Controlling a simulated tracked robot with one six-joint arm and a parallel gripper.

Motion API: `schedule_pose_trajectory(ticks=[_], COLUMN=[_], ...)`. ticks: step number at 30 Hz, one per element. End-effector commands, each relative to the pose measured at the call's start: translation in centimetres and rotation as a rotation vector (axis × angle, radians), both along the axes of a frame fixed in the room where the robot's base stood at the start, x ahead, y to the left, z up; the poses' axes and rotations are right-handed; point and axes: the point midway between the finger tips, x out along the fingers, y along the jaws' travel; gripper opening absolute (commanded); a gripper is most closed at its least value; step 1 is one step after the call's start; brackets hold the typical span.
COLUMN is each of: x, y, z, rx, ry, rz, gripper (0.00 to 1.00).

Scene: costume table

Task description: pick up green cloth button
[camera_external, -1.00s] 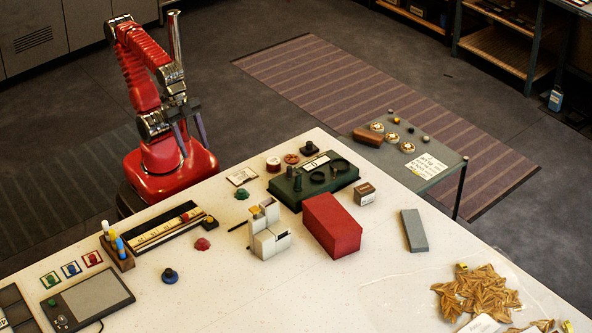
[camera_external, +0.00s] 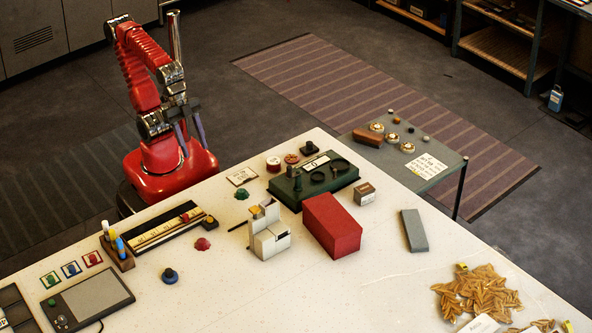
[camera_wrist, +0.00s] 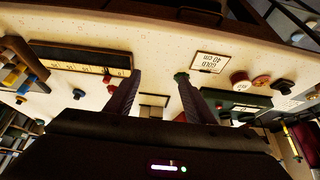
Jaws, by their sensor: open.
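The green cloth button (camera_external: 242,194) lies on the white table near its far edge, between a small label card and the white block stand. In the wrist view, a green piece that looks like this button (camera_wrist: 181,76) shows at the tip of the right-hand finger, which partly hides it. My gripper (camera_external: 194,150) is open and empty, raised beyond the table's far left edge, clear of the button.
A red button (camera_external: 202,244) and a blue button (camera_external: 170,275) lie nearer. A ruler tray (camera_external: 158,230) is to the left. A green device (camera_external: 312,183), spools, the white block stand (camera_external: 268,240) and a red box (camera_external: 331,226) are to the right. The front middle of the table is clear.

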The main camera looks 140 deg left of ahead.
Motion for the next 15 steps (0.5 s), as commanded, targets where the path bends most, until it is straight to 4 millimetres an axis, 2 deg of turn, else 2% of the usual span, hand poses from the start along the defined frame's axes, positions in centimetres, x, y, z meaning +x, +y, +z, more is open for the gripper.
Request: schedule_pose_trajectory(ticks=[8,15], x=[0.8,3.7], y=[1.6,4.5], z=[-1.1,-1.6], rx=[-0.003,-0.015], ry=[0.052,0.113], rz=[0.059,0.137], gripper=[0.49,0.49])
